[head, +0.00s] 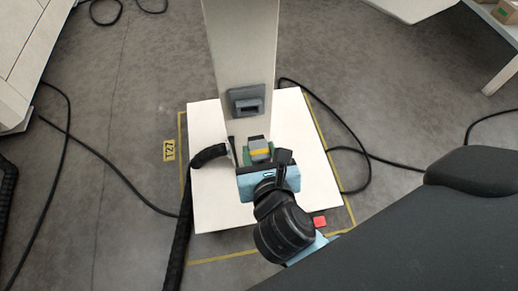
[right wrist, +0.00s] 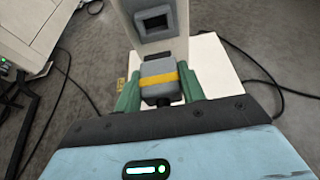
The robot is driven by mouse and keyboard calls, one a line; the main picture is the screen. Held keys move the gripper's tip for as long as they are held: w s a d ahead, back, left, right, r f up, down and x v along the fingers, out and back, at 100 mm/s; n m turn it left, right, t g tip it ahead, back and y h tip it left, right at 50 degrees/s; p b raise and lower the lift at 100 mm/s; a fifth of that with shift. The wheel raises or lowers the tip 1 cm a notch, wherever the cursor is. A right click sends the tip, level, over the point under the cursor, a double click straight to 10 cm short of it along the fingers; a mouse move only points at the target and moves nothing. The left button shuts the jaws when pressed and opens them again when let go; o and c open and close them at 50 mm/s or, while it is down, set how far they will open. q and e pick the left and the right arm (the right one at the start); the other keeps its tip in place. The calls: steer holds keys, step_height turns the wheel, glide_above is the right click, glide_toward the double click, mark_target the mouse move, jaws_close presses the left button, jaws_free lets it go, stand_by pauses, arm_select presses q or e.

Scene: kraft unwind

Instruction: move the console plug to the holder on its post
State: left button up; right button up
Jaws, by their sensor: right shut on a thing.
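The console plug (head: 260,143) is a grey block with a yellow band. It also shows in the right wrist view (right wrist: 160,80), between the green fingers of my right gripper (head: 260,156), which is shut on it. The holder (head: 247,101) is a grey box with a dark rectangular opening, fixed on the pale post (head: 240,45). In the right wrist view the holder (right wrist: 154,22) is above and beyond the plug, with a gap between them in the picture. Contact between the plug and the post's lower part is hard to tell. My left gripper is out of view.
The post stands on a white base plate (head: 215,210) inside a yellow floor outline marked T27. A thick black hose (head: 208,155) bends beside the post's left side. Thin black cables cross the floor on both sides. A small red piece (head: 319,221) is at front right.

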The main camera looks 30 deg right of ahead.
steer(key=shift+w, duration=0.1)
steer(key=shift+w+d+b, duration=0.3)
steer(key=shift+w, duration=0.65)
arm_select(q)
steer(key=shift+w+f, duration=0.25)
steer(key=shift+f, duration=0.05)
arm_select(e)
steer(key=w, duration=0.2)
steer(key=w+d, duration=0.1)
steer(key=w, duration=0.1)
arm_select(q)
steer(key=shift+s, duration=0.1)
arm_select(e)
steer(key=shift+d, duration=0.1)
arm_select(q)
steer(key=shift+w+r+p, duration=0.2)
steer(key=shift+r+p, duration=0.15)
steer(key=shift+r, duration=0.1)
arm_select(e)
steer(key=shift+w+d, duration=0.1)
steer(key=shift+w, duration=0.3)
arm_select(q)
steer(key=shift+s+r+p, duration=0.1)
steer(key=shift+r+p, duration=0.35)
arm_select(e)
steer(key=shift+w+d, duration=0.1)
steer(key=shift+w, duration=0.25)
stand_by(0.6)
